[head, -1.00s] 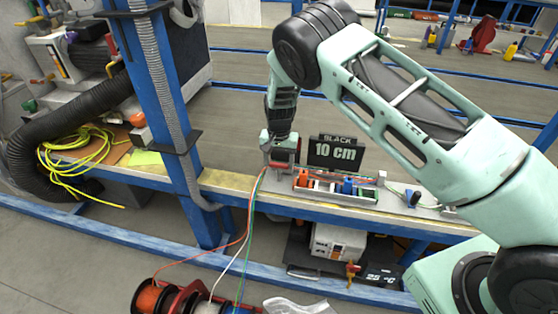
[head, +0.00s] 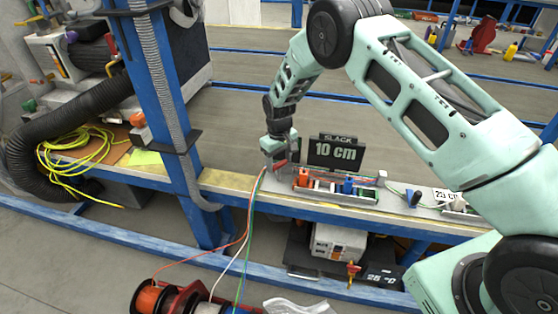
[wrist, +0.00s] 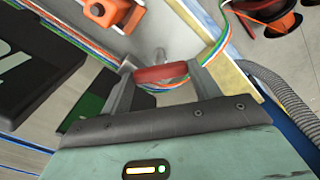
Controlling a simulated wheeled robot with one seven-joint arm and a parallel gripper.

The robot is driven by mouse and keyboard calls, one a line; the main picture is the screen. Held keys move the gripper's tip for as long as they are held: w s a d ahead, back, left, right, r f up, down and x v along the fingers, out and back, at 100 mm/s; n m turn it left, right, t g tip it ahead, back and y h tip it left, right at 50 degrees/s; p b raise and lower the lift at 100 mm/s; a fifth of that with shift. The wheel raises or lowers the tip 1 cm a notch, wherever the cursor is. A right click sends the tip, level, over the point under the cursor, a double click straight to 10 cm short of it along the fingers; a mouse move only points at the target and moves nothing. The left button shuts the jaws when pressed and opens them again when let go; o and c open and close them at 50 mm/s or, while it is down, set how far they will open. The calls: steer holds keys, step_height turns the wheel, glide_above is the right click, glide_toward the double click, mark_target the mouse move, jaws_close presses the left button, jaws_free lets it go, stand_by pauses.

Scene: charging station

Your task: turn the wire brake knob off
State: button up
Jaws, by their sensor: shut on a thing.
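A red knob (wrist: 160,73) with a grey metal stub sits at the left end of the wire fixture (head: 352,198). In the wrist view it lies between my two fingers, and my gripper (wrist: 160,80) is shut on it. In the head view my gripper (head: 276,165) is tilted over the fixture's left end, with a bit of the red knob (head: 281,166) showing at the fingers. Red, green and white wires (wrist: 210,60) run close beside the knob. The knob's base is partly hidden.
A black "SLACK 10 cm" display (head: 334,152) stands right behind the fixture, close to my gripper. An orange part (head: 303,178) and a blue part (head: 347,186) stand on the fixture. A blue post (head: 165,110) rises to the left. Wire spools (head: 155,298) sit below.

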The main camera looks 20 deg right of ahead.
mark_target(279, 163)
steer(key=n, duration=0.3)
steer(key=shift+n, duration=2.1)
steer(key=o, duration=1)
step_height(279, 163, up, 17)
steer(key=shift+r+p, duration=0.2)
steer(key=shift+p, duration=0.15)
